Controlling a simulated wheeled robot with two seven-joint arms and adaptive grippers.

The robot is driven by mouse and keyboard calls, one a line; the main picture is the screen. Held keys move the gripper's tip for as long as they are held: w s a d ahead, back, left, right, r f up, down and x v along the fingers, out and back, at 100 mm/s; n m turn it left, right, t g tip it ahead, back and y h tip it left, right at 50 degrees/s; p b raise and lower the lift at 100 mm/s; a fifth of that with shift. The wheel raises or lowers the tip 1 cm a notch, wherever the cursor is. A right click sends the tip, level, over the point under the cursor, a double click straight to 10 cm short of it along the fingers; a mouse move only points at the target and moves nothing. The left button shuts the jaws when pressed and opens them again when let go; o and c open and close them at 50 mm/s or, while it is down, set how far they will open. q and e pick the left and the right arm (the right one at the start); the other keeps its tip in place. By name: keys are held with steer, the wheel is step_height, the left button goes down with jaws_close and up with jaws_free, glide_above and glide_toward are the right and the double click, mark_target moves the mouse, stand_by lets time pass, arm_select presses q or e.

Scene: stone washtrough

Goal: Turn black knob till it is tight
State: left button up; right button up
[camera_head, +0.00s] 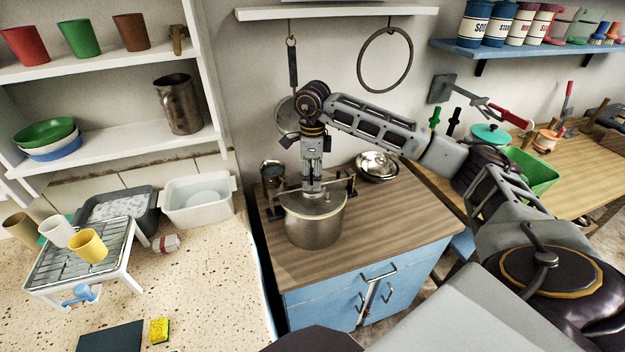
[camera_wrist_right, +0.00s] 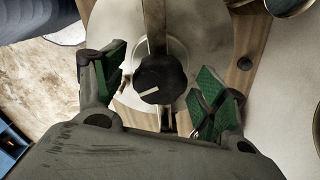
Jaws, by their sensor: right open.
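The black knob (camera_wrist_right: 160,79) is round with a white line on its face. In the right wrist view it sits over the pale metal lid (camera_wrist_right: 190,30), on a bar that runs up the picture. In the head view a steel pot (camera_head: 313,228) stands on the wooden cabinet top with a clamp frame across its lid; the knob is hidden there by my gripper. My right gripper (camera_head: 312,190) points straight down above the lid. Its green-padded fingers are open on either side of the knob, with gaps between (camera_wrist_right: 163,84). My left gripper is not in view.
Metal bowls (camera_head: 377,166) stand behind the pot on the right, and a glass jar (camera_head: 271,172) behind it on the left. A hanging black-handled pan (camera_head: 288,112) is close behind my wrist. The front of the wooden cabinet top (camera_head: 385,222) is clear.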

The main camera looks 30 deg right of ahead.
steer(key=shift+n+b, duration=0.35)
steer(key=shift+n, duration=1.35)
steer(key=c, duration=0.9)
steer(key=shift+o, duration=0.2)
